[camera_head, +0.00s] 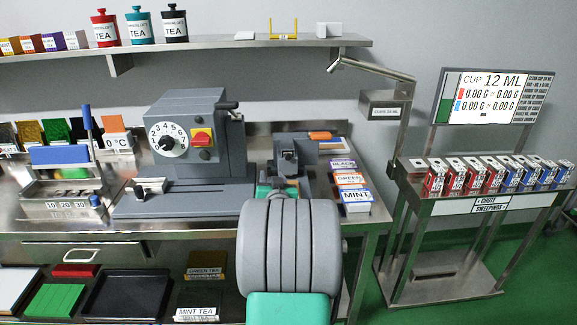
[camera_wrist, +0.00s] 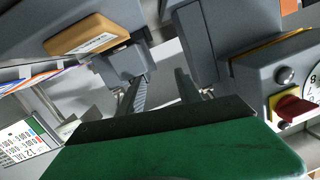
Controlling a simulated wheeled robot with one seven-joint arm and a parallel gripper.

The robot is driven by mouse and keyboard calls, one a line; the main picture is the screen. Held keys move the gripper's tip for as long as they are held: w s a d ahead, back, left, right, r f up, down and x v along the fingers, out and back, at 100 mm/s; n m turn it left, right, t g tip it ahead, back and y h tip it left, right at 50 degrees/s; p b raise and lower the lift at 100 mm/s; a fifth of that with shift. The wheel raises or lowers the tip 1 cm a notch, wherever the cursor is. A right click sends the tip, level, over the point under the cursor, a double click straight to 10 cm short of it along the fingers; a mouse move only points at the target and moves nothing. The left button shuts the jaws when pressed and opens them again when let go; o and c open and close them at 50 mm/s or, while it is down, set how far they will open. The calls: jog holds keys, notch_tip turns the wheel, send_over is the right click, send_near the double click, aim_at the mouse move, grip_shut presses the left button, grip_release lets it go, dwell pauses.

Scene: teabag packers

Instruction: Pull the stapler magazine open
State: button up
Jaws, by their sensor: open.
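The stapler (camera_head: 293,158) is a grey machine with an orange handle (camera_head: 320,135), standing on the steel bench right of the dial machine. In the wrist view the orange handle (camera_wrist: 85,38) carries a white label, and a grey block (camera_wrist: 122,65) of the stapler sits below it. My gripper (camera_wrist: 160,77) is open, with its two dark fingers apart and pointing at the stapler. The left finger's tip overlaps the grey block in the picture; I cannot tell whether they touch. Nothing shows between the fingers. In the head view my arm hides the gripper and the stapler's front.
The grey dial machine (camera_head: 190,135) with a red switch stands close on the left. Labelled tea packets (camera_head: 352,185) lie to the right. A steel lamp-like arm (camera_head: 375,70) rises behind. A stand of red and blue boxes (camera_head: 500,175) is farther right, across a green floor gap.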

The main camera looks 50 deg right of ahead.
jog(key=m+h, duration=0.1)
jog(key=h, duration=0.1)
send_near(288, 158)
jog(key=shift+w+d, duration=0.25)
jog(key=shift+d, duration=0.1)
jog(key=p+x, duration=0.1)
jog(key=x, duration=0.6)
jog(key=shift+w+d, duration=0.15)
grip_shut()
dwell(0.4)
